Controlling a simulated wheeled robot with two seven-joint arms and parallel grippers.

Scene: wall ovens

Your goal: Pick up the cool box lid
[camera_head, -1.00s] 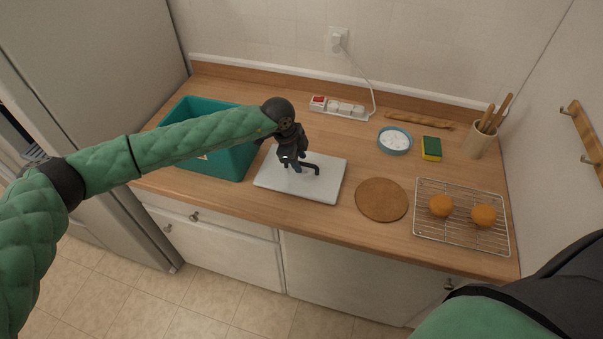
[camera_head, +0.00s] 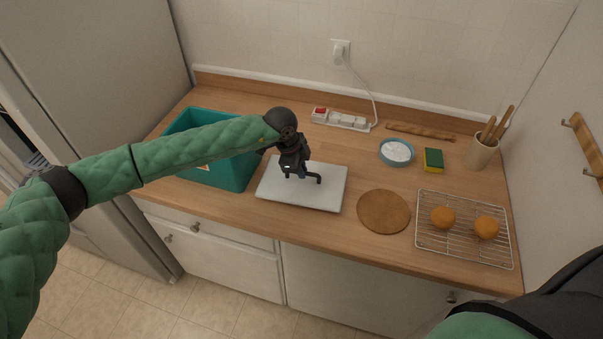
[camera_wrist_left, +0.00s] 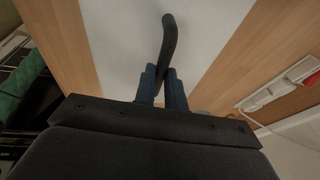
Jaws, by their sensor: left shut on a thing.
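The cool box lid (camera_head: 280,194) is a flat pale grey slab with a dark handle (camera_head: 314,178) on its top. It lies over the wooden counter in the middle of the head view; I cannot tell whether it touches the counter. My left gripper (camera_head: 301,176) is above the lid, shut on its handle. In the left wrist view the blue fingers (camera_wrist_left: 163,85) close around the dark curved handle (camera_wrist_left: 168,40), with the pale lid (camera_wrist_left: 120,45) beneath. The teal open box (camera_head: 215,172) stands left of the lid, partly hidden behind my left arm. My right gripper is out of view.
A round brown mat (camera_head: 384,212) lies just right of the lid. A wire rack (camera_head: 463,250) with two orange-brown buns is further right. A blue bowl (camera_head: 396,152), a sponge (camera_head: 433,160), a utensil pot (camera_head: 480,152) and a power strip (camera_head: 341,120) stand towards the back.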

